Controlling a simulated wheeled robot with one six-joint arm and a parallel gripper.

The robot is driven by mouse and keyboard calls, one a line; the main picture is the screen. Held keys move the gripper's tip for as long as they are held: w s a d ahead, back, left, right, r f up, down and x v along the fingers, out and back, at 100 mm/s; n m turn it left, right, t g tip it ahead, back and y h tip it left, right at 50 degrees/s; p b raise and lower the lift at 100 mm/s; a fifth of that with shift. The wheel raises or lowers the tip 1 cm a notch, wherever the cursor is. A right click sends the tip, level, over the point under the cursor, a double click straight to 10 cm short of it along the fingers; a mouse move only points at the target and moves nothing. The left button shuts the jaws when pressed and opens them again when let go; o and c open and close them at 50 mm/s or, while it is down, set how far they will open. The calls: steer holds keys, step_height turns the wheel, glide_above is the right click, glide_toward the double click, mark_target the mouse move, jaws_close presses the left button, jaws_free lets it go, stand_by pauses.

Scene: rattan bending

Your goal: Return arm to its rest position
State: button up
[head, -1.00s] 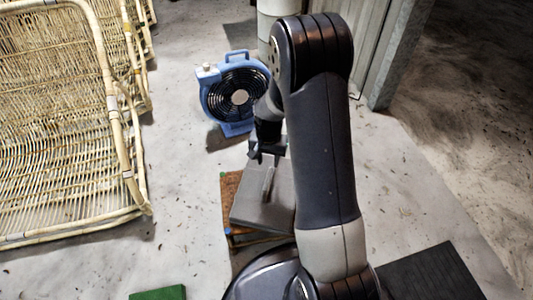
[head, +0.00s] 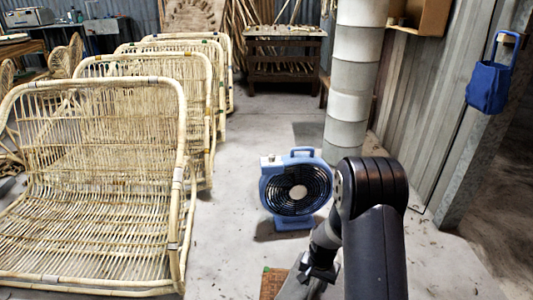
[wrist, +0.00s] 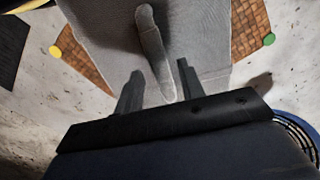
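My arm (head: 375,235) rises at the lower right of the head view, bent at the elbow, with its forearm reaching down and away. My gripper (head: 318,277) hangs near the bottom edge of that view, over a grey block (head: 293,288) that is mostly cut off. In the wrist view my gripper (wrist: 158,82) has its two dark fingers apart. A grey, round-ended bar (wrist: 153,42) on the grey block (wrist: 100,25) shows between and beyond the fingertips, with visible gaps on both sides. Nothing appears to be gripped.
A brown woven mat (wrist: 250,25) lies under the block. A blue fan (head: 297,190) stands on the floor just beyond my gripper. Rattan chair frames (head: 95,190) line the left. A pale column (head: 352,90) and corrugated wall stand behind. Open floor (head: 235,150) lies between chairs and fan.

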steer(key=shift+r, duration=0.5)
step_height(320, 180, down, 4)
steer(key=shift+f+b, duration=0.1)
steer(key=shift+b, duration=0.9)
step_height(320, 180, up, 13)
steer(key=p, duration=0.6)
step_height(320, 180, down, 12)
steer(key=b, duration=0.5)
steer(key=shift+f+b, duration=0.15)
steer(key=shift+b, duration=0.2)
step_height(320, 180, up, 11)
steer(key=p, duration=0.5)
step_height(320, 180, up, 9)
steer(key=n+b, duration=0.3)
steer(key=n, duration=0.3)
glide_above(315, 288)
steer(key=w, duration=0.1)
steer(key=shift+s, duration=0.1)
